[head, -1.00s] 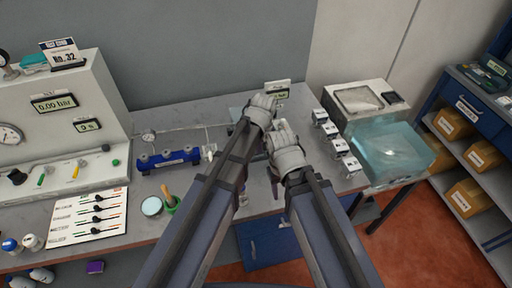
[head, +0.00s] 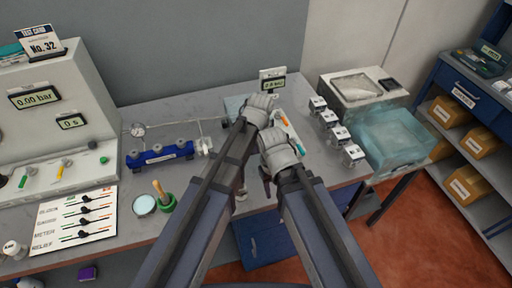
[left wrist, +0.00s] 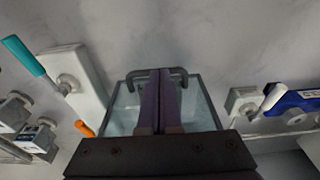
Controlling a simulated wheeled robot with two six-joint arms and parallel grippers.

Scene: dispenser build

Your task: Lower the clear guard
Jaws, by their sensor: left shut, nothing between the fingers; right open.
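A clear, pale-blue guard panel (left wrist: 120,112) with a dark bar handle (left wrist: 182,72) lies under my left gripper (left wrist: 160,72) in the left wrist view. The left fingers are shut with nothing between them, and their tips overlap the middle of the handle. I cannot tell whether they touch it. In the head view a pale edge of the guard (head: 234,104) shows left of my left gripper (head: 262,104); the hand hides the rest. My right gripper (head: 277,150) is lower and to the right, open; its fingers are mostly hidden.
A blue manifold (head: 160,154) stands to the left on the bench, with a green pot (head: 164,203) in front. A small display (head: 272,84) stands behind the hands. Several small white-topped units (head: 328,118) and a translucent blue tank (head: 392,140) are to the right.

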